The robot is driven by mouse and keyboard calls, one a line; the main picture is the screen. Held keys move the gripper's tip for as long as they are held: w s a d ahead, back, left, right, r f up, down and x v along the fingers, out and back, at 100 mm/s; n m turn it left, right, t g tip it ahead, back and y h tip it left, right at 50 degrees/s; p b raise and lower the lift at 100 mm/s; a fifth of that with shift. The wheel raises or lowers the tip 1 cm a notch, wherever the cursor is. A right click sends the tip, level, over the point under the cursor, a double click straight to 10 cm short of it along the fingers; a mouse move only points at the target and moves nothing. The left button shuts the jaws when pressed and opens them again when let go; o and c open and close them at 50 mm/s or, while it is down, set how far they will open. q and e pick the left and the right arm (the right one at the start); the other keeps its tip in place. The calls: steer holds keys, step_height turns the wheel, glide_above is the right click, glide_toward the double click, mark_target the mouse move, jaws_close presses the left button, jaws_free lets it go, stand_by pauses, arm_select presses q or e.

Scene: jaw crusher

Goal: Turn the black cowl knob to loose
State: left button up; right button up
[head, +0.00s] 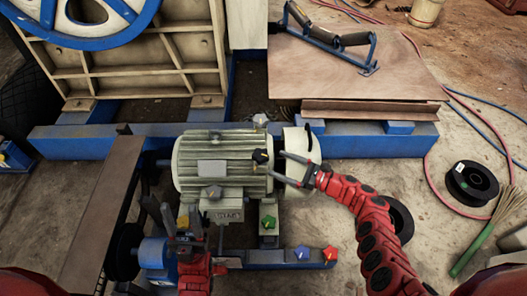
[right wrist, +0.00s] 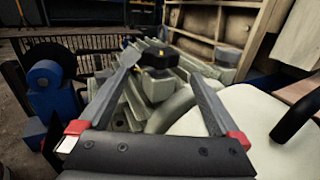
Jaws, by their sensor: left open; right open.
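The black cowl knob (head: 261,156) sits at the right end of the ribbed motor (head: 205,150), beside the pale fan cowl (head: 297,150). In the right wrist view the black knob (right wrist: 158,54) has an orange mark on top and shows between the fingertips. My right gripper (head: 281,166) is open, its fingers pointing left toward the knob in the head view. The wrist view also shows the right gripper (right wrist: 163,66) empty. Contact with the knob cannot be told. My left gripper (head: 194,220) is open in front of the motor, low on the left.
Grey knobs (head: 259,118) (head: 213,193) are on the motor. A blue beam (head: 345,146) runs behind. A black spool (head: 472,182) and hoses lie on the floor at right.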

steer(key=v, duration=0.5)
steer(key=shift+s+d+p, duration=0.2)
steer(key=shift+d+p, duration=0.1)
steer(key=shift+p, duration=0.1)
